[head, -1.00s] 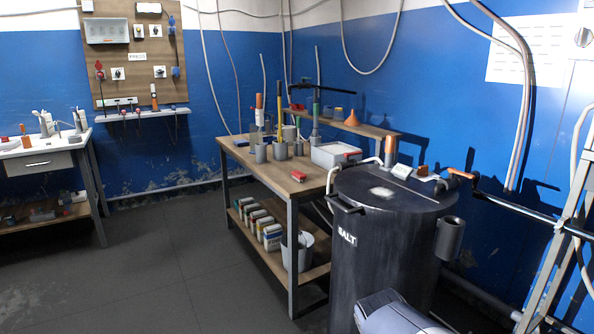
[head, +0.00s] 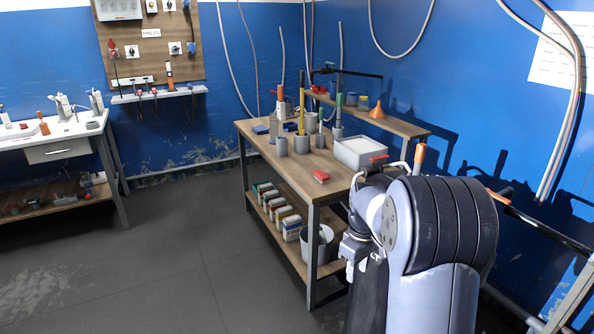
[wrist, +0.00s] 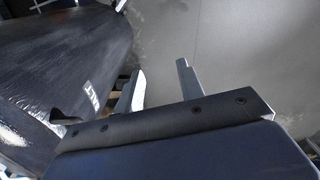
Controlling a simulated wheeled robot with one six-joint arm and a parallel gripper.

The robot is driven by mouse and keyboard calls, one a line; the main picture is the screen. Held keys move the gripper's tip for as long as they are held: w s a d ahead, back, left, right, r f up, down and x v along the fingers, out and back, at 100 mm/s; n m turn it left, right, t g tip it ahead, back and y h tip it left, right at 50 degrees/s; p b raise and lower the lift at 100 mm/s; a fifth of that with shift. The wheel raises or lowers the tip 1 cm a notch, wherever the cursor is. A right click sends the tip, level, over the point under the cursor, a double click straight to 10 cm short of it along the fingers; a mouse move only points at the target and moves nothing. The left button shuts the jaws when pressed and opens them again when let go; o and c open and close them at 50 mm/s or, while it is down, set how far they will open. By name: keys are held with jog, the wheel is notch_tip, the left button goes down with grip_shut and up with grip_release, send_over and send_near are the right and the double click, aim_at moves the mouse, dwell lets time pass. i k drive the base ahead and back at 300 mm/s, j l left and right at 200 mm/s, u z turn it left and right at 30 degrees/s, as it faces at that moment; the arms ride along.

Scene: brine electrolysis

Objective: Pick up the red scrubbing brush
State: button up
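A small red block-shaped thing (head: 321,177), which looks like the red scrubbing brush, lies on the wooden workbench (head: 343,182) near its front edge, left of a grey bin. Its bristles are too small to make out. My gripper (wrist: 160,70) is open in the wrist view, its two fingers apart with nothing between them. In the head view my raised arm is in front of the bench's near end, and my gripper is low beside that end, apart from the red thing. The red thing is not seen in the wrist view.
Grey cups (head: 301,144) with upright tools stand behind the red thing. The grey bin (head: 360,151) is to its right, with another red item at its edge. Open floor (head: 190,260) lies left of the bench.

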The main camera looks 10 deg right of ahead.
aim_at(321, 176)
jog(key=i+j, duration=0.15)
jog(key=i, duration=0.7)
jog(key=i+j, duration=0.1)
jog(key=i, duration=0.7)
jog(key=i+j+z, duration=0.1)
jog(key=i+z, duration=0.15)
jog(key=i, duration=0.15)
jog(key=i+j+z, duration=0.25)
jog(key=i, duration=0.15)
